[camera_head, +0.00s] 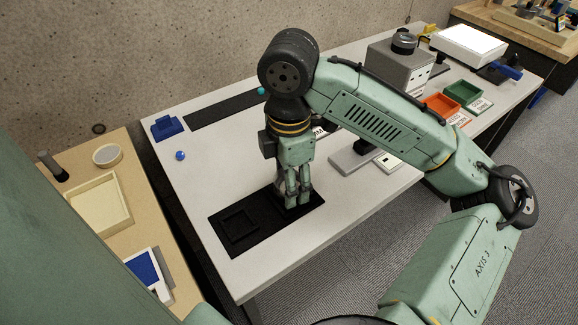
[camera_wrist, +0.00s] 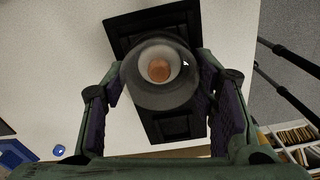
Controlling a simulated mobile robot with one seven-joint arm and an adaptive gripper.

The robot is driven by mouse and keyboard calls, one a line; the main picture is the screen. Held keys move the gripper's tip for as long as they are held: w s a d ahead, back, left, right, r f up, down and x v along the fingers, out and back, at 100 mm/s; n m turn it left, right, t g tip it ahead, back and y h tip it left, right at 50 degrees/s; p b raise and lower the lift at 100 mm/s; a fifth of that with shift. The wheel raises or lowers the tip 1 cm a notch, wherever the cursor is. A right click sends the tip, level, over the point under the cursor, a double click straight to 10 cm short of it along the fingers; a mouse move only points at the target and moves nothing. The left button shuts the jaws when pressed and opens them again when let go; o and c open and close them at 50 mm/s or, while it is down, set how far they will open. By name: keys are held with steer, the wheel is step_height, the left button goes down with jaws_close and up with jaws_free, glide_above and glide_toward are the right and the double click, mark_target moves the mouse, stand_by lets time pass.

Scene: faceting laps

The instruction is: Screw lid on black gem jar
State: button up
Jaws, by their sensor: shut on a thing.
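My gripper (camera_head: 297,198) points down over the right part of a black mat (camera_head: 232,248). In the wrist view its purple-padded fingers (camera_wrist: 162,80) stand on either side of a round grey lid (camera_wrist: 160,100) and are shut on it. Through the lid's paler middle a small orange-brown round spot (camera_wrist: 158,70) shows. The black jar is beneath the lid and mostly hidden; I cannot tell where lid ends and jar begins, or whether they touch. In the head view the fingers hide the lid.
The mat has an empty square frame (camera_head: 239,226) at left. A grey stand (camera_head: 358,157) is right of my gripper. Orange (camera_head: 440,104) and green (camera_head: 463,92) trays are farther right. The white table's middle left is clear.

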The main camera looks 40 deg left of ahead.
steer(key=shift+r, duration=0.1)
steer(key=m+p, duration=0.2)
steer(key=shift+m, duration=0.4)
steer(key=shift+m+p, duration=0.45)
steer(key=shift+m, duration=0.45)
steer(key=shift+a+m+p, duration=0.1)
steer(key=shift+m+p, duration=0.45)
steer(key=shift+m, duration=0.15)
steer(key=shift+w+m+p, duration=0.1)
steer(key=shift+m+p, duration=0.9)
steer(key=shift+m, duration=0.6)
